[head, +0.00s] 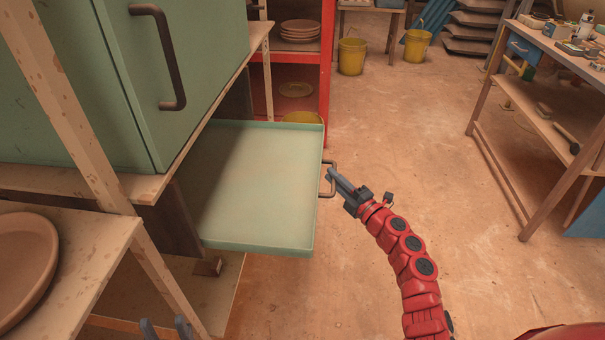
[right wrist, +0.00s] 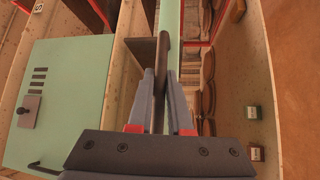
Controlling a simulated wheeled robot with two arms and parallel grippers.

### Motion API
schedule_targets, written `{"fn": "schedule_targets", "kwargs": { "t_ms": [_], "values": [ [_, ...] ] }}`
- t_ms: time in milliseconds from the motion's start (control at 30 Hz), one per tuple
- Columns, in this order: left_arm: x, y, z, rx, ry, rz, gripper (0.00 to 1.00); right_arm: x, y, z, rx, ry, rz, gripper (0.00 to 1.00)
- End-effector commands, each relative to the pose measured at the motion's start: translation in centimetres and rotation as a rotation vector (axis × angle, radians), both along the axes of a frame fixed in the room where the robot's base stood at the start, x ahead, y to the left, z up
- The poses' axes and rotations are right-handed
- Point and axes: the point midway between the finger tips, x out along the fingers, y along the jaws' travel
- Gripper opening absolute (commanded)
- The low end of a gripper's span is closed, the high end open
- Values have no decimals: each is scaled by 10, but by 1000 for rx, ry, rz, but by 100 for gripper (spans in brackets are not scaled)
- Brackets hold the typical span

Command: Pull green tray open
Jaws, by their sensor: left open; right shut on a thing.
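The pale green tray (head: 262,185) is pulled out from under the green cabinet and reaches over the open floor. Its dark handle (head: 328,190) sits on the tray's right edge. My right gripper (head: 331,177) is shut on this handle. In the right wrist view the dark handle bar (right wrist: 160,75) stands between the two fingers, with the tray's green edge (right wrist: 170,22) beyond it. My left gripper (head: 167,328) shows only its fingertips at the bottom edge of the head view; they are apart and empty.
The green cabinet (head: 190,60) stands on a wooden frame above the tray. A clay plate (head: 22,262) lies on a shelf at lower left. A red shelf (head: 326,60) stands behind the tray. A workbench (head: 545,45) is at right. The floor between is clear.

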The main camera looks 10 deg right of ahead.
Motion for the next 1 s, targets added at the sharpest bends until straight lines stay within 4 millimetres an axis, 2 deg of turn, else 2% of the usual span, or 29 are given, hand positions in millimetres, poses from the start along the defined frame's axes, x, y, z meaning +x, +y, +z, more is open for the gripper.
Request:
{"fn": "schedule_targets", "kwargs": {
  "t_ms": [33, 100, 300, 500, 833, 867, 1000],
  "values": [
    [0, 0, 0, 0, 0, 0, 50, -4, -13, -1, -3, 3, -5, 0],
    [0, 0, 1, 0, 0, 0, 50, -8, -26, -1, -2, 2, -2, 0],
    [0, 0, 1, 0, 0, 0, 50, -17, -53, -1, -2, 3, -2, 0],
    [0, 0, 1, 0, 0, 0, 50, -20, -61, 0, -1, 1, 2, 0],
    [0, 0, 1, 0, 0, 0, 50, -20, -62, 0, -1, 1, 1, 0],
    [0, 0, 1, 0, 0, 0, 50, -20, -62, 0, -1, 0, 1, 21],
    [0, 0, 1, 0, 0, 0, 50, -20, -62, 0, -1, 1, 1, 46]
  ]
}}
